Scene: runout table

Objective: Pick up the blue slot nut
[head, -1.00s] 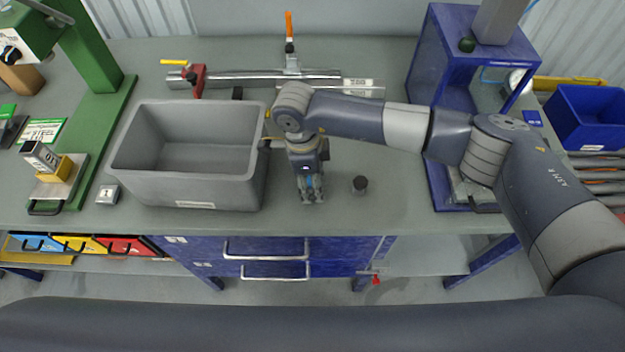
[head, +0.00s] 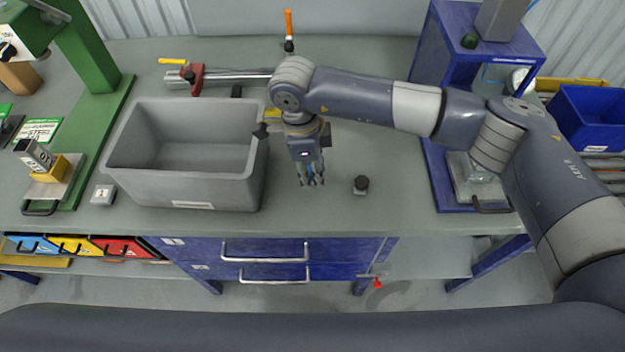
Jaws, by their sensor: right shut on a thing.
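My right gripper (head: 312,180) points down over the grey table, between the grey bin and a small dark knob-like part. Its fingers are shut on the blue slot nut (head: 311,169), of which only a small bit of blue shows between them. The rest of the nut is hidden by the fingers, and its exact shape is too small to tell. The fingertips look a little above the table top. My left gripper is not in view.
The empty grey bin (head: 188,192) stands just left of my gripper. The small dark part (head: 361,184) stands to its right. A blue press frame (head: 436,165) stands farther right. The table front between bin and frame is mostly clear.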

